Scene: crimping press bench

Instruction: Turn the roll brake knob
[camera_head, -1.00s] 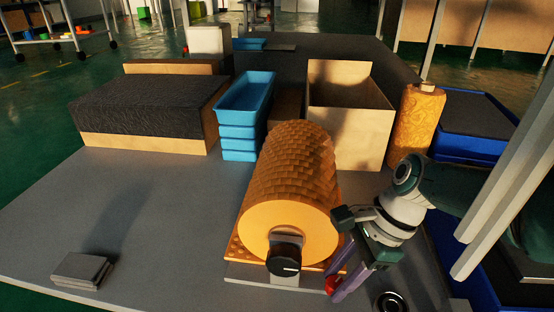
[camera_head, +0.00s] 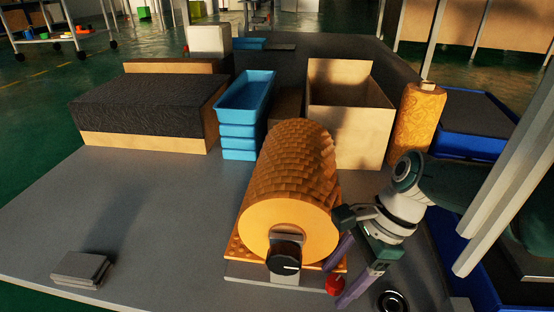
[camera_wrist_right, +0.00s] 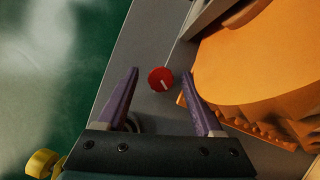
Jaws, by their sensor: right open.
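A red round knob (camera_head: 334,285) with a pale mark sits low beside the right front corner of the roll stand. It also shows in the right wrist view (camera_wrist_right: 161,79). A black knob (camera_head: 284,258) with a white line is on the front of the large orange-brown roll (camera_head: 290,170). My right gripper (camera_head: 335,286) is open, its purple fingers pointing down-left at the red knob. In the right wrist view the red knob appears between the fingertips (camera_wrist_right: 162,71); I see no contact and cannot tell the height gap. My left gripper is not in view.
The roll rests on an orange perforated base (camera_head: 234,250) close to the fingers. Blue stacked bins (camera_head: 240,132), an open wooden box (camera_head: 350,130) and a patterned orange roll (camera_head: 416,120) stand behind. A grey block (camera_head: 80,268) lies front left; the bench left is mostly clear.

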